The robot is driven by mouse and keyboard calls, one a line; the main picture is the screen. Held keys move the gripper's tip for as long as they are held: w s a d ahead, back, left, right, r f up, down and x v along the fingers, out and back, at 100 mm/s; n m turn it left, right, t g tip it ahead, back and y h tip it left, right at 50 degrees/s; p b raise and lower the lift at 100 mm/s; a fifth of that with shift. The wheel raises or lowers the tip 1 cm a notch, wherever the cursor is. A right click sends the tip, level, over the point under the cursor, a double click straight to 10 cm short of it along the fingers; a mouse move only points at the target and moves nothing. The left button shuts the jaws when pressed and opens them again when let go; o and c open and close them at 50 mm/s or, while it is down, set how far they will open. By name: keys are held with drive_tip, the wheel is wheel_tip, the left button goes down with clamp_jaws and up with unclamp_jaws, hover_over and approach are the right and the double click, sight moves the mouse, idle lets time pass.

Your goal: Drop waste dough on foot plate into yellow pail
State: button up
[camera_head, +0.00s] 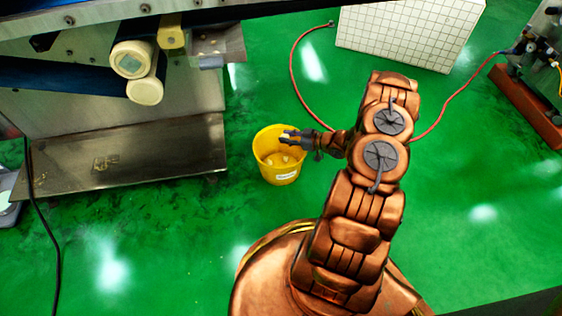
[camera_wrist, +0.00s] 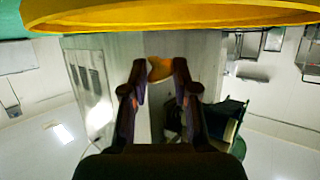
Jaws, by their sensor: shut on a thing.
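The yellow pail (camera_head: 270,170) stands upright on the green floor, just right of the metal foot plate (camera_head: 130,150). My gripper (camera_head: 287,136) is over the pail's opening, near its upper right rim. It is shut on a small piece of pale waste dough (camera_head: 284,136). In the wrist view, the dough (camera_wrist: 160,68) sits between the two fingertips of my gripper (camera_wrist: 160,74), and the yellow pail's rim (camera_wrist: 170,16) crosses the top. Pale patches show inside the pail, but I cannot tell what they are. A faint yellowish mark lies on the foot plate.
The machine with its pale rollers (camera_head: 140,75) stands at upper left, above the foot plate. A red hose (camera_head: 293,70) lies on the floor behind the pail. A white gridded block (camera_head: 405,32) is at the back. The floor left of my base is clear.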

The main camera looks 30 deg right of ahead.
drive_tip(key=shift+d+f+b, duration=0.1)
drive_tip(key=shift+f+b, duration=0.5)
drive_tip(key=shift+f, duration=0.85)
drive_tip(key=o, duration=0.9)
drive_tip(key=shift+c, duration=0.2)
drive_tip(key=v, duration=1.2)
